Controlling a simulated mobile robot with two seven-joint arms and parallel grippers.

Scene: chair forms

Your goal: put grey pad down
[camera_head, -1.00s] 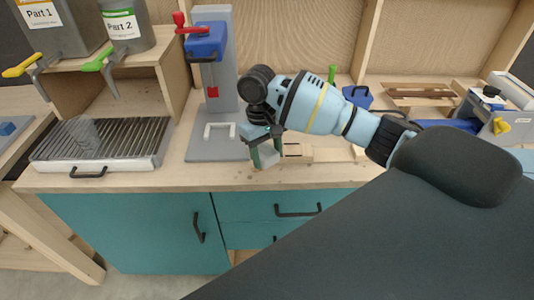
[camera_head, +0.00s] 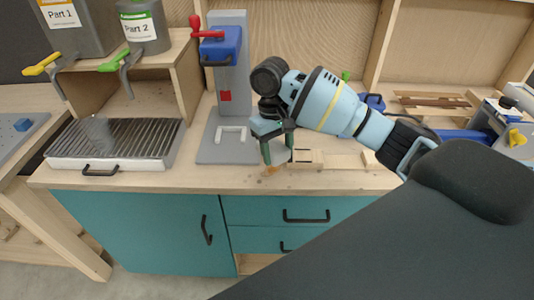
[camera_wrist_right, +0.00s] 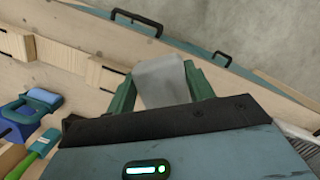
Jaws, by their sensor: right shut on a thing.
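My right gripper (camera_head: 277,153) hangs over the front part of the wooden worktop, just right of the press. Its green fingers are shut on the grey pad (camera_wrist_right: 163,82). In the right wrist view the pad fills the gap between the fingers, with its far end sticking out. In the head view the pad (camera_head: 279,152) shows small and pale between the fingers. It looks close above the worktop, but I cannot tell whether it touches. My left gripper is not in view.
A press (camera_head: 228,100) with a grey base and red lever stands left of the gripper. A slatted tray (camera_head: 120,144) sits further left. Wooden pieces (camera_head: 325,160) lie right of the gripper. The worktop's front edge (camera_head: 250,192) is near, above teal drawers (camera_head: 270,212).

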